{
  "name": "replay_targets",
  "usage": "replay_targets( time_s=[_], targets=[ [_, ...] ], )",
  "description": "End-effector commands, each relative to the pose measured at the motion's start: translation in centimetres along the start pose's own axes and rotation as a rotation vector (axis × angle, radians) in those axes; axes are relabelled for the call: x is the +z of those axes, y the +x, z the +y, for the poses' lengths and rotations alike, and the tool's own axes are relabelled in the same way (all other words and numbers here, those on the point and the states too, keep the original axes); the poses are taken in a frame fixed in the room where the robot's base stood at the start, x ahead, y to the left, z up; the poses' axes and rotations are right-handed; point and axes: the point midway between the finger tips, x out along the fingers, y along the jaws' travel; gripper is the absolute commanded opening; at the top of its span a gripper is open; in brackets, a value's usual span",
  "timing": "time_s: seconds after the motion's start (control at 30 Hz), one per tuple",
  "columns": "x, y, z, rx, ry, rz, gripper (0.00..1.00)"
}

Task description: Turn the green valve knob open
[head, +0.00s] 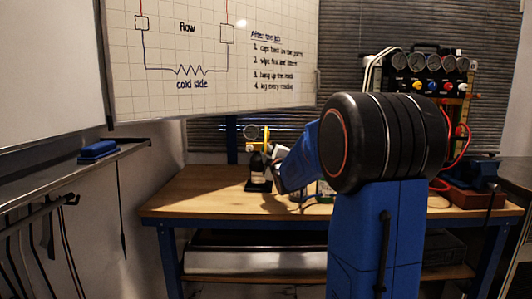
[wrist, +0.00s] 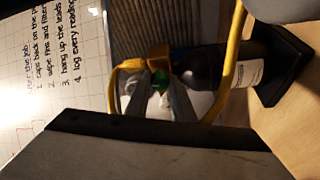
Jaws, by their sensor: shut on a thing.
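The green valve knob (wrist: 160,76) shows small between my fingertips in the wrist view, partly covered by them. My gripper (wrist: 161,86) is shut on it. The knob sits by a yellow fitting (wrist: 157,62) at the end of a dark cylinder (wrist: 207,67) with a white label. A yellow bar (wrist: 236,45) curves across in front of the cylinder. In the head view the dark cylinder (head: 257,164) stands upright on the bench, and my gripper (head: 272,155) is at its upper right. The knob cannot be made out there.
The cylinder's black base (wrist: 283,65) rests on the wooden bench (head: 200,204). A gauge panel (head: 432,65) with red hoses stands at the back right. A whiteboard (head: 215,50) hangs at the left. The bench's left part is clear.

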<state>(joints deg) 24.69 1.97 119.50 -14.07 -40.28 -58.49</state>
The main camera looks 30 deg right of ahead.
Motion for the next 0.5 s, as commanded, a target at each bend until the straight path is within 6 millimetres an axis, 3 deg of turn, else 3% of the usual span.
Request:
replay_targets(
  time_s=[0.5],
  targets=[
    [-0.05,-0.01,0.1,-0.082,-0.195,0.001,0.0]
  ],
)
